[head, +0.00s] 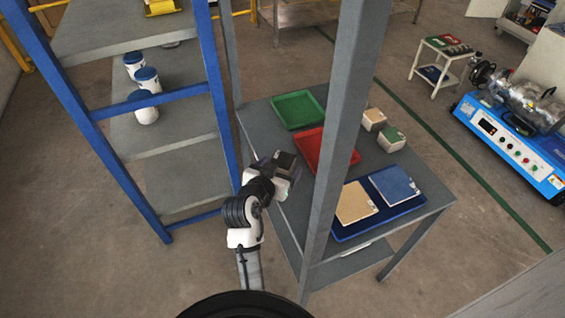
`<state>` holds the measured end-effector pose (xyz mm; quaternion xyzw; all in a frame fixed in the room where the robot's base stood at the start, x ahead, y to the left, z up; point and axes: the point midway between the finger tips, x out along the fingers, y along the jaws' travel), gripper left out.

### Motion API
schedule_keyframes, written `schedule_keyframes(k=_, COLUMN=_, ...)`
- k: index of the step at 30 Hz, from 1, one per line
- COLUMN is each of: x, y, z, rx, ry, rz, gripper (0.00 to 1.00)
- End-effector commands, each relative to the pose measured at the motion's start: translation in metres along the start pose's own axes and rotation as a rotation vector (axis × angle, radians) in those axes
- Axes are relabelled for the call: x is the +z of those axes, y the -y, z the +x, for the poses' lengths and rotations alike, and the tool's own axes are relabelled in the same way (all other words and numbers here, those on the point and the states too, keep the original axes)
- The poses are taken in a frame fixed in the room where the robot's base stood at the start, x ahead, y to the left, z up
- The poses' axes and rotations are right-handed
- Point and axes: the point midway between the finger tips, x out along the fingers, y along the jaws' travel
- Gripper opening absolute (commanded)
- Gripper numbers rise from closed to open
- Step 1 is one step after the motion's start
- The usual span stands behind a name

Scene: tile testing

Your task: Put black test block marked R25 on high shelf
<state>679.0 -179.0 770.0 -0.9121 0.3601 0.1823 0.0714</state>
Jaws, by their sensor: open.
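My gripper (284,168) is at the left edge of the grey table, beside the red tray. It is open, but its fingertips are hard to make out. A dark boxy shape shows at the end of my arm; I cannot tell whether it is part of the gripper or the black block. No R25 marking is readable. The blue-framed rack stands at the left, with a grey high shelf (120,36) and lower boards. The high shelf holds a yellow object (161,7) at its back.
The grey table (408,228) holds a green tray (298,109), a red tray (340,160), a blue tray (385,222) with a beige and a blue tile, and small blocks (391,139). A grey post (345,120) rises in front. White jars (147,80) stand on a lower rack board.

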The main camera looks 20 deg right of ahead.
Motion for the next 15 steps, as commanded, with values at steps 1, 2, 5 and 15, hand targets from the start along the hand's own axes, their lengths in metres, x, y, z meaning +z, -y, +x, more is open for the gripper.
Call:
schedule_keyframes(k=1, x=-0.001, y=0.000, z=0.004, rx=0.000, ry=-0.001, rz=0.000, gripper=0.80)
schedule_keyframes(k=2, x=-0.001, y=0.000, z=0.005, rx=0.000, ry=-0.001, rz=0.001, gripper=0.80)
schedule_keyframes(k=5, x=-0.001, y=0.001, z=0.011, rx=0.000, ry=0.000, rz=0.000, gripper=0.80)
schedule_keyframes(k=15, x=0.000, y=0.005, z=0.054, rx=-0.001, ry=-0.001, rz=0.001, gripper=0.80)
